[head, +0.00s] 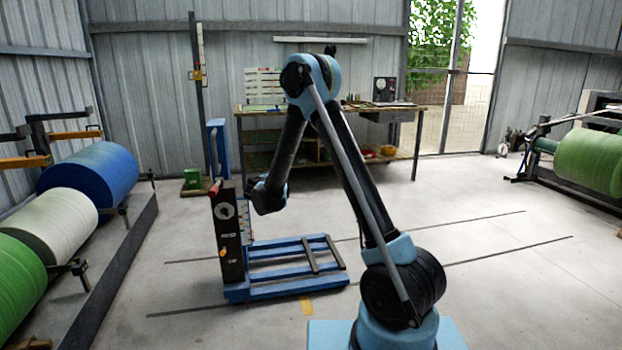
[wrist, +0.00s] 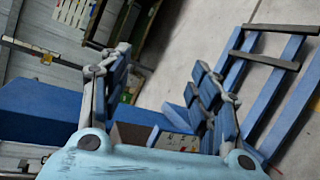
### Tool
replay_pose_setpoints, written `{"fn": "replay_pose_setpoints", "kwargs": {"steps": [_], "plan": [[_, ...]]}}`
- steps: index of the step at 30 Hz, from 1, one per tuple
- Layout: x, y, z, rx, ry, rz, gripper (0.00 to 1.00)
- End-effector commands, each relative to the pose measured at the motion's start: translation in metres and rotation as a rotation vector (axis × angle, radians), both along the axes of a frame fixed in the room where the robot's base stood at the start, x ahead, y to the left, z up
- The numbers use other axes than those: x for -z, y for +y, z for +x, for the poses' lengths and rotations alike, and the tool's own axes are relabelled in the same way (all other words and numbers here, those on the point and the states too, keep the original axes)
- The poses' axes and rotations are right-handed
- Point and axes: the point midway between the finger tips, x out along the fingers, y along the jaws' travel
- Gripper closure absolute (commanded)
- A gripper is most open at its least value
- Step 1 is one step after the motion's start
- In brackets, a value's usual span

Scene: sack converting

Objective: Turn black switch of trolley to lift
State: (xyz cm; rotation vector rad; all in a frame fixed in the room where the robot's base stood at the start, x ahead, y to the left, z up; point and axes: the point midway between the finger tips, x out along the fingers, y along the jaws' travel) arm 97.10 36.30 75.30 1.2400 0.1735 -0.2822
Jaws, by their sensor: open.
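The blue trolley (head: 300,282) stands on the floor left of centre in the head view, with a black upright control panel (head: 229,240) on its left end. The panel's front bears a pale round plate (head: 227,211) and small labels; I cannot make out a black switch for certain. My gripper is at the arm's end beside the panel's right side, its fingers not clear in the head view. In the wrist view my gripper (wrist: 163,90) is open and empty, fingers wide apart. A blue part of the trolley (wrist: 40,112) lies at left and its slatted base (wrist: 265,90) at right.
Large rolls, blue (head: 95,178), white (head: 55,222) and green (head: 20,285), lie on a rack at left. A workbench (head: 330,110) stands behind. Another green roll (head: 590,160) is at right.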

Motion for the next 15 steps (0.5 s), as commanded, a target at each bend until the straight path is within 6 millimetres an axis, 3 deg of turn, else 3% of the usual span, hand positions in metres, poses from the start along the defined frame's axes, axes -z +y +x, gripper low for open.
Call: {"fn": "replay_pose_setpoints", "kwargs": {"steps": [3,8,15], "plan": [[-0.022,-0.039,-0.006,0.068,0.039,0.065,0.43],[-0.045,-0.088,-0.021,0.158,0.09,0.154,0.43],[-0.072,-0.157,-0.054,0.295,0.163,0.291,0.43]]}}
